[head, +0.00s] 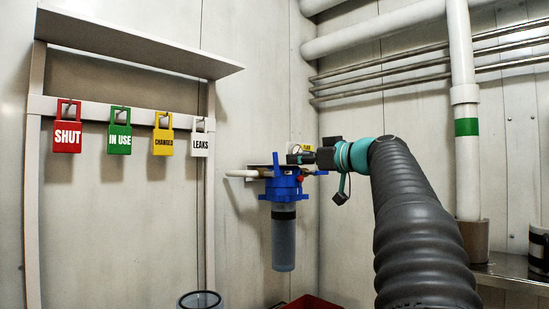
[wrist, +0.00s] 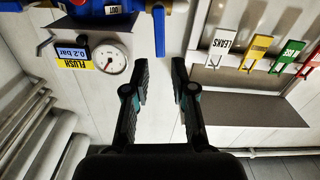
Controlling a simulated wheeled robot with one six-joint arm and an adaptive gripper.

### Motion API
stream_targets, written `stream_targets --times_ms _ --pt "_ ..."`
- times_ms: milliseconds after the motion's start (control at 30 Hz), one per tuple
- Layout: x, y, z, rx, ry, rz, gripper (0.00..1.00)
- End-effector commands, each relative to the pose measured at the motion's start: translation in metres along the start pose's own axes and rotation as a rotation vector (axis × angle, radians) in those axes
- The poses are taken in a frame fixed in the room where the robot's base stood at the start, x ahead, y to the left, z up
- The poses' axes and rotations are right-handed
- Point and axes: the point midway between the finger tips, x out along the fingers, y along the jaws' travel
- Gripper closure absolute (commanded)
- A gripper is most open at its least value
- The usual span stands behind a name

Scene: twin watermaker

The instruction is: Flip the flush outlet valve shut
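A second blue lever (head: 322,173) lies level on the right, and also shows in the wrist view (wrist: 12,6).
A round gauge (wrist: 111,60) and a yellow FLUSH label (wrist: 74,64) with a 0.2 bar display sit beside the filter. Tags SHUT (head: 67,135), IN USE (head: 120,138), CHANGED (head: 163,140) and LEAKS (head: 200,143) hang under a shelf (head: 140,45). Pipes run along the right wall.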

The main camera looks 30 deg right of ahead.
Motion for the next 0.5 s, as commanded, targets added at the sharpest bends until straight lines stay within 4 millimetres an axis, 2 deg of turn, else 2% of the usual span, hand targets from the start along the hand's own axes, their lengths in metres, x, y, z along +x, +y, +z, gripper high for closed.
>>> stream_targets --times_ms 33,200,400,500 --pt "0.011 0.000 -0.002 0.001 0.000 -0.004 0.75" --pt "0.043 0.000 -0.002 0.002 -0.001 -0.003 0.75" --pt "0.070 0.000 -0.001 0.002 0.000 -0.002 0.75" --pt "0.078 0.000 -0.001 0.001 0.000 -0.001 0.75"
